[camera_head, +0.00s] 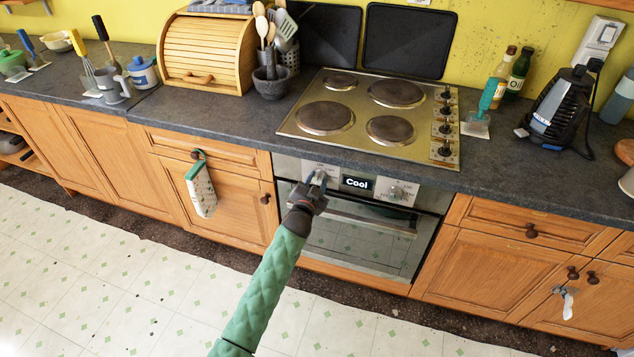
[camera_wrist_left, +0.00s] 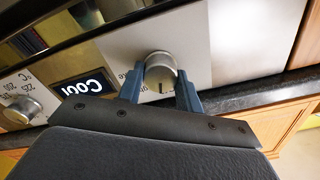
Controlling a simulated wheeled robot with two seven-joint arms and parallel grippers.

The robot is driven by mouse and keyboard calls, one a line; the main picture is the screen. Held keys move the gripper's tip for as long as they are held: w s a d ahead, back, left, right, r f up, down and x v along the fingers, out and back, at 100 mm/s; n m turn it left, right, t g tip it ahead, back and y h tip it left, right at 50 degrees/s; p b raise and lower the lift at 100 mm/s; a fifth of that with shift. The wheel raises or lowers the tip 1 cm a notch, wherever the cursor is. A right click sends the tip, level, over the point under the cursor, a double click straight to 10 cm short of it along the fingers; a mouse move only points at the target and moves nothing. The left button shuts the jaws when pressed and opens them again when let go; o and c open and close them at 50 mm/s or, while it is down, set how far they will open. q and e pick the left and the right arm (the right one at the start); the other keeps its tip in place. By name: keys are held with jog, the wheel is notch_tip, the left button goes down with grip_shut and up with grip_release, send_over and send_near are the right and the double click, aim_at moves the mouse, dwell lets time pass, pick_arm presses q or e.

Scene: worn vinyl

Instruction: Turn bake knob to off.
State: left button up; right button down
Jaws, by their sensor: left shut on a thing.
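The bake knob (camera_wrist_left: 160,72) is a round silver knob on the oven's front panel, left of the display (camera_head: 357,184) that reads "Cool". My left gripper (camera_head: 318,180) is at the panel, and in the left wrist view its blue fingers (camera_wrist_left: 160,88) are shut on the knob, one on each side. A dark mark shows on the knob's face; the printing around it is largely hidden by the fingers. A second knob (camera_head: 397,192) with temperature numbers is right of the display and also shows in the left wrist view (camera_wrist_left: 20,110). My right gripper is not in view.
The oven door (camera_head: 360,240) is shut below the panel. The hob (camera_head: 370,115) with several plates is above it. The patterned floor in front is clear.

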pick_arm(q)
jog(key=shift+f+n, duration=0.1)
jog(key=shift+n, duration=1.2)
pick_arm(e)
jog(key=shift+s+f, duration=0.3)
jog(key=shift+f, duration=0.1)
pick_arm(q)
jog(key=shift+n, duration=0.3)
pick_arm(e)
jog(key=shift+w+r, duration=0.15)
pick_arm(q)
jog(key=o, duration=1)
